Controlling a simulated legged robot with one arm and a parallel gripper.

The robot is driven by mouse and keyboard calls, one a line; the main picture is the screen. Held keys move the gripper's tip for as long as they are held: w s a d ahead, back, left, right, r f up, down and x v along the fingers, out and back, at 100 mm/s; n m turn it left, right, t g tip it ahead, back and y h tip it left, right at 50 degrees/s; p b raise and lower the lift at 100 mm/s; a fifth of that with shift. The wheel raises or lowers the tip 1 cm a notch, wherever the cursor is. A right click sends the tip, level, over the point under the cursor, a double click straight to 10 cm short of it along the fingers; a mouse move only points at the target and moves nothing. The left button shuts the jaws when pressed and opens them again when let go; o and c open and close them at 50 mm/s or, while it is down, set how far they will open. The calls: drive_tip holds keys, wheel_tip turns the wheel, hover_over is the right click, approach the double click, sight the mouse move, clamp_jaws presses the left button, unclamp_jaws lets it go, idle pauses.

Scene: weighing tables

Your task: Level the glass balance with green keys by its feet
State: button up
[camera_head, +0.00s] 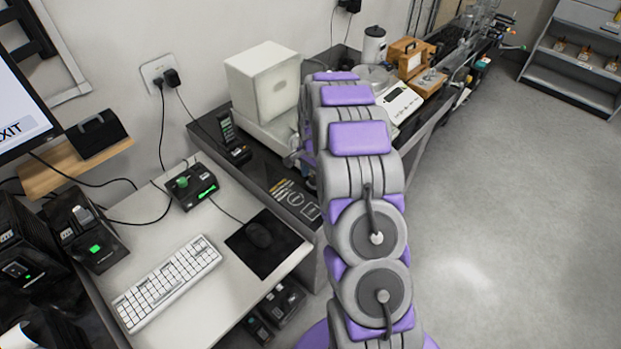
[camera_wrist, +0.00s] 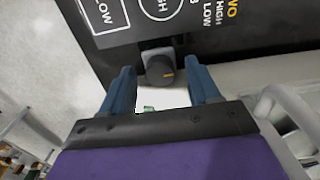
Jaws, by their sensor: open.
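In the wrist view, my gripper (camera_wrist: 158,70) has its two blue fingers spread, one on each side of a dark round foot or knob (camera_wrist: 160,69) with a small orange mark. I cannot tell whether the fingers touch it. A pale body (camera_wrist: 168,98), seemingly the balance, lies beyond the knob, with a small green patch (camera_wrist: 148,108) like a key. In the head view, a white boxy instrument (camera_head: 262,82) stands on the dark table, left of my arm. My arm hides most of the gripper and the area around it there. No level bubble can be made out.
Printed HIGH and LOW markings lie on the dark surface (camera_wrist: 115,45). A black handset (camera_head: 228,128) stands left of the boxy instrument. Another white instrument (camera_head: 397,103) stands farther back. The floor (camera_head: 500,220) at right is clear.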

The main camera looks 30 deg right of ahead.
drive_tip(key=shift+s+d+f, duration=0.1)
drive_tip(key=shift+d+f, duration=0.2)
drive_tip(key=shift+d, duration=0.4)
drive_tip(key=shift+a, duration=0.95)
drive_tip(key=shift+c, duration=0.3)
drive_tip(key=shift+a, duration=0.1)
drive_tip(key=shift+c, duration=1.5)
drive_tip(key=shift+d, duration=0.5)
drive_tip(key=c, duration=0.5)
drive_tip(key=shift+a, duration=0.1)
drive_tip(key=shift+c, duration=0.9)
